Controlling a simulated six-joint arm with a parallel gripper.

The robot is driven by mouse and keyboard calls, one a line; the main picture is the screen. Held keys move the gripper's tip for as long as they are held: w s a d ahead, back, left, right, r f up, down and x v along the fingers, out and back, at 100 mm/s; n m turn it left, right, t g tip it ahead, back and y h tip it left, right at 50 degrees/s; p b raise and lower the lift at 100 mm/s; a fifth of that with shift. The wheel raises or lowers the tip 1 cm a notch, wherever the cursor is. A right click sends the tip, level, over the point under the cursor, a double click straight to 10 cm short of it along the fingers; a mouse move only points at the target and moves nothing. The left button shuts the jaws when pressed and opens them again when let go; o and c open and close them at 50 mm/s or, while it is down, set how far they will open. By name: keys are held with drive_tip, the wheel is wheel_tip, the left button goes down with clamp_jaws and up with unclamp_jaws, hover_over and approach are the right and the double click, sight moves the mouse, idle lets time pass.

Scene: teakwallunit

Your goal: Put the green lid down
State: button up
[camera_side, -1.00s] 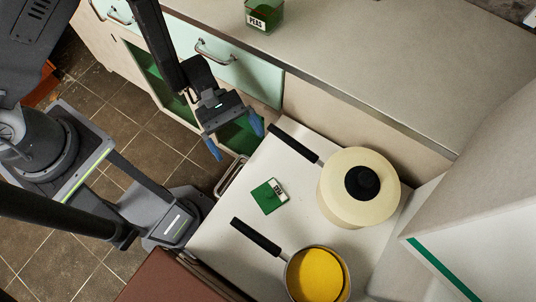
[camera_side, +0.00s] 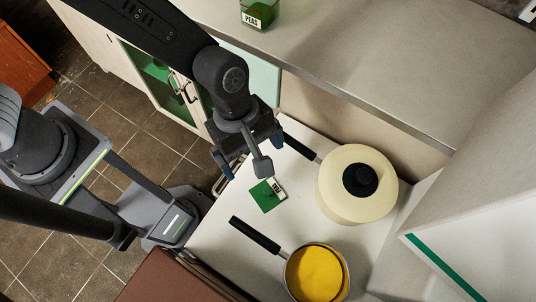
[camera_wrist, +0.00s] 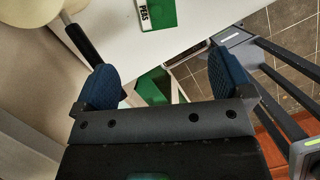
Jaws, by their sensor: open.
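The green lid (camera_side: 266,196), a flat green square with a white PEAS label, lies on the white top beside the pots. It also shows at the top of the wrist view (camera_wrist: 162,12). My gripper (camera_side: 248,152) is open and empty, above and behind the lid in the side view. Its two blue fingers are spread wide in the wrist view (camera_wrist: 167,82), with the lid beyond them and not between them. A green PEAS container (camera_side: 259,13) stands on the counter at the top of the side view.
A cream lidded pot (camera_side: 340,205) stands right of the lid, its dark handle reaching toward my gripper. A pan with yellow contents (camera_side: 314,273) is in front, handle pointing left. The long counter (camera_side: 390,70) behind is mostly clear. Cabinet doors are at the left.

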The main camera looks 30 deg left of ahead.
sight(268, 190)
drive_tip(key=x, duration=0.8)
drive_tip(key=shift+d+f, duration=0.1)
drive_tip(key=shift+f, duration=0.05)
drive_tip(key=shift+d+x, duration=0.15)
drive_tip(key=shift+x, duration=1.15)
drive_tip(key=shift+d+x, duration=0.15)
drive_tip(key=shift+x, duration=1.15)
drive_tip(key=shift+w, duration=0.15)
drive_tip(key=shift+c, duration=0.3)
drive_tip(key=c, duration=1)
